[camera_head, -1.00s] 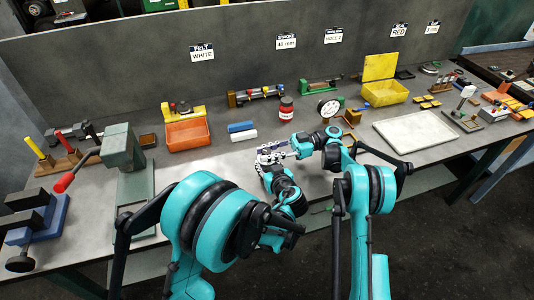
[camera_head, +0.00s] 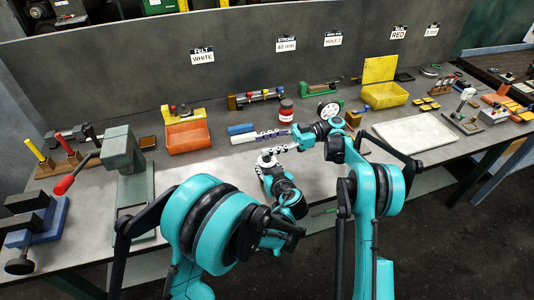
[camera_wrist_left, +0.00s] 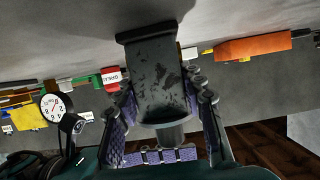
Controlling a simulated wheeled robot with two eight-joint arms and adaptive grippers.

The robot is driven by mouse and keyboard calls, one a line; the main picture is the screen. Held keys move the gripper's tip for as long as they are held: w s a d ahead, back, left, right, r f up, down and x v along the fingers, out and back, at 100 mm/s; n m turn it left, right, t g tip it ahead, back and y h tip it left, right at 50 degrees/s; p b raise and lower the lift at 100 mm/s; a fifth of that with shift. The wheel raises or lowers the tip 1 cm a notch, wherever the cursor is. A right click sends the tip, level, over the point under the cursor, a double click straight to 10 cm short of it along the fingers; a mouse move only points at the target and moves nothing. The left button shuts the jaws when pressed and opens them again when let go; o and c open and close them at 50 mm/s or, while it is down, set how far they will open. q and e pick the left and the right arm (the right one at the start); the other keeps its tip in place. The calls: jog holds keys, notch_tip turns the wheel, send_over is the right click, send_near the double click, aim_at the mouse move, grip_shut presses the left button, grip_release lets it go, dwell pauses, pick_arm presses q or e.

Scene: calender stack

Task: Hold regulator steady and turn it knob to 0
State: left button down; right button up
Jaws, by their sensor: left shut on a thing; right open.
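The regulator (camera_wrist_left: 160,80) is a dark grey, scuffed body with a wide flange at one end and a round, narrower part, seemingly its knob (camera_wrist_left: 171,133), at the other. In the left wrist view, which is upside down, it sits between the fingers of my left gripper (camera_wrist_left: 167,108), which is shut on it. In the head view my left gripper (camera_head: 266,158) is low over the bench, and the regulator is too small to make out. My right gripper (camera_head: 272,137) is open, just beyond and above the left one. Any knob marking is not readable.
Behind stand a blue block (camera_head: 240,128), a red-and-white jar (camera_head: 286,110) and a dial gauge (camera_head: 328,110). An orange bin (camera_head: 188,137) is left; a pale tray (camera_head: 415,133) is right.

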aim_at(267, 157)
jog(key=shift+r, duration=2.3)
jog(key=s+d+f+m+t, duration=0.2)
jog(key=d+f+m+t, duration=0.4)
jog(key=d+f+t, duration=0.4)
jog(key=shift+g, duration=0.3)
jog(key=x, duration=1)
jog(key=shift+s+a+r, duration=0.1)
jog(key=shift+a, duration=0.05)
grip_shut()
